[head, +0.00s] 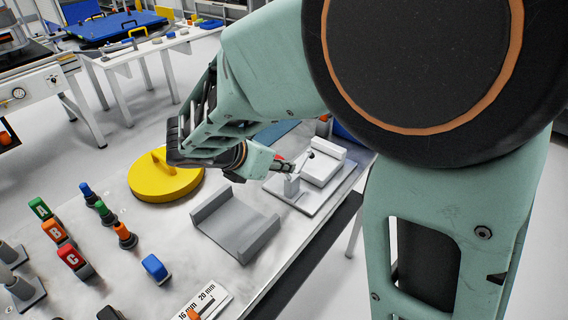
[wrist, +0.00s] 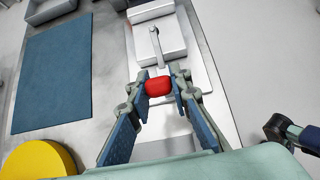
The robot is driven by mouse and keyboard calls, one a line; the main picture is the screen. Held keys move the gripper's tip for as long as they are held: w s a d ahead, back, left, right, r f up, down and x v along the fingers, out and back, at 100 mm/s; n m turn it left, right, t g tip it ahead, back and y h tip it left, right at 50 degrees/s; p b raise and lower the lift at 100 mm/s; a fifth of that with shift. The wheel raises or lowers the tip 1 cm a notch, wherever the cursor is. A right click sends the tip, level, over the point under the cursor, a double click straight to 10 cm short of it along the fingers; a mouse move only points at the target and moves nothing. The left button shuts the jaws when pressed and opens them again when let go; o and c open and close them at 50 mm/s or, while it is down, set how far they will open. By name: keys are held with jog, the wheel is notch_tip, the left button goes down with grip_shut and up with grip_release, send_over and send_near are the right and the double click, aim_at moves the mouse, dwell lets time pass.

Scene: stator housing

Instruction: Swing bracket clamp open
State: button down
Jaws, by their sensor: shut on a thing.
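The bracket clamp (head: 292,186) stands on a pale plate near the table's right edge, beside a white block (head: 322,168). In the wrist view its thin grey arm (wrist: 157,48), with a round knob at the far end, reaches toward the white block (wrist: 158,36). My gripper (head: 290,167) is at the clamp. In the wrist view my gripper (wrist: 159,86) is shut on a red handle (wrist: 159,87), with one finger on each side. The fingers and the handle hide how the handle joins the clamp.
A yellow disc (head: 165,180) with a raised handle and a grey channel-shaped cradle (head: 236,222) are on the table left of the clamp. A blue mat (wrist: 52,72) lies beside the plate. Several coloured pegs and blocks stand at the left front.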

jog(key=s+f+t+h+b, duration=0.1)
jog(key=b, duration=0.2)
jog(key=a+f+t+h+b, duration=0.1)
jog(key=t+b, duration=0.1)
jog(key=b, duration=0.2)
jog(key=s+a+f+t+h+b, duration=0.1)
jog(key=t+h+b, duration=0.1)
jog(key=b, duration=0.1)
jog(key=shift+s+a+f, duration=0.15)
jog(key=shift+s, duration=0.2)
jog(key=shift+b, duration=0.3)
jog(key=c, duration=1.8)
grip_release()
jog(key=shift+o, duration=0.2)
jog(key=v, duration=1.2)
jog(key=shift+s+f, duration=0.15)
jog(key=shift+f, duration=0.2)
